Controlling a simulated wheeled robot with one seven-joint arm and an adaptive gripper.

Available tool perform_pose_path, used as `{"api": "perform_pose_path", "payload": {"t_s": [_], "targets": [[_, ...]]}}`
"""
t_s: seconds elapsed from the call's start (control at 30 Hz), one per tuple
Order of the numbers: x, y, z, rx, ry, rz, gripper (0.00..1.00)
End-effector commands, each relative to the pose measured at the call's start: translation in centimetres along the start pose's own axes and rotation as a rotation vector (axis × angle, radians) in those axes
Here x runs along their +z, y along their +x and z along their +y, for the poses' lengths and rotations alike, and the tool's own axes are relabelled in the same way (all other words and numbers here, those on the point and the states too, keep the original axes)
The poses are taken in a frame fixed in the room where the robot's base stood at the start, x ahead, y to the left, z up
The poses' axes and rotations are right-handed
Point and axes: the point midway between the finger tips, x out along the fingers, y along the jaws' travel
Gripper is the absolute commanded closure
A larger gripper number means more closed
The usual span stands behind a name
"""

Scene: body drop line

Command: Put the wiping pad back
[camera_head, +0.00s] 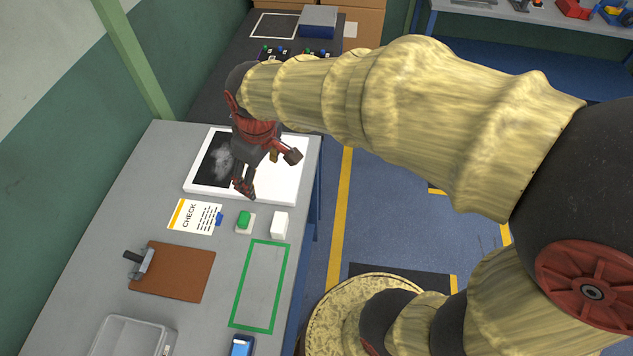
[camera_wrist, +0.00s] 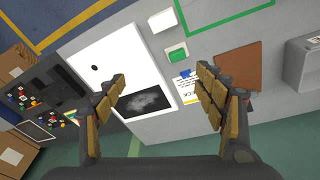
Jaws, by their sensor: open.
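The frames do not clearly tell which thing is the wiping pad. A green block on a pale square base (camera_head: 244,220) and a plain white block (camera_head: 280,224) stand side by side on the grey bench. Both also show in the wrist view, the green block (camera_wrist: 177,54) below the white block (camera_wrist: 162,19). A white panel (camera_head: 285,183) with a dark window bearing a pale smudge (camera_head: 219,162) lies behind them. My gripper (camera_head: 268,171) is open and empty above the panel; its spread fingers also show in the wrist view (camera_wrist: 162,87).
A green outlined rectangle (camera_head: 286,268) on the bench is empty. A check card (camera_head: 187,216) with a blue piece, a brown clipboard (camera_head: 178,275), a grey bin (camera_head: 101,334) and a blue item (camera_head: 241,346) lie around. A darker bench with controls adjoins behind.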

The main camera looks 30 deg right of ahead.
Motion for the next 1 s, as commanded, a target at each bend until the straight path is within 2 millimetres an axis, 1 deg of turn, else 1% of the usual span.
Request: {"api": "perform_pose_path", "payload": {"t_s": [0.03,0.1,0.17,0.2,0.3,0.4,0.5,0.6,0.87,1.0], "targets": [[1.6,-2.2,0.4,0.018,0.061,0.037,0.3],[3.9,-4.7,0.6,0.039,0.149,0.08,0.3],[5.8,-6.5,0.7,0.056,0.222,0.118,0.3],[7.1,-7.4,0.7,0.066,0.27,0.142,0.3],[10.0,-9.3,0.4,0.086,0.373,0.196,0.3],[12.1,-10.3,0.1,0.1,0.449,0.237,0.3],[13.3,-10.7,-0.2,0.107,0.495,0.261,0.3],[13.9,-10.9,-0.3,0.11,0.516,0.271,0.3],[13.9,-10.9,-0.3,0.11,0.518,0.271,0.3],[14.0,-10.2,-0.4,0.11,0.517,0.271,0.3]]}}
